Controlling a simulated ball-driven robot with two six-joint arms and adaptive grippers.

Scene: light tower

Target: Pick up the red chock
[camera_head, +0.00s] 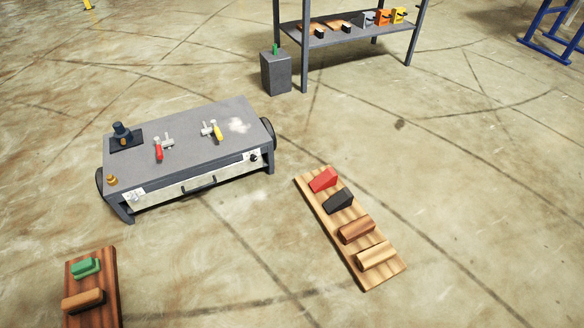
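The red chock (323,180) is a wedge-shaped block at the far end of a striped wooden board (391,272) on the floor, right of centre in the head view. A black chock (338,202) lies just nearer on the same board, apart from the red one. A brown block (356,229) and a light wooden block (376,255) follow toward the near end. Neither of my grippers shows in the head view.
A grey workbench (195,138) with red- and yellow-handled tools stands left of the board. Another board (108,300) with green and brown blocks lies at the lower left. A shelf (350,34) and grey bin (276,74) stand behind. The floor right of the board is clear.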

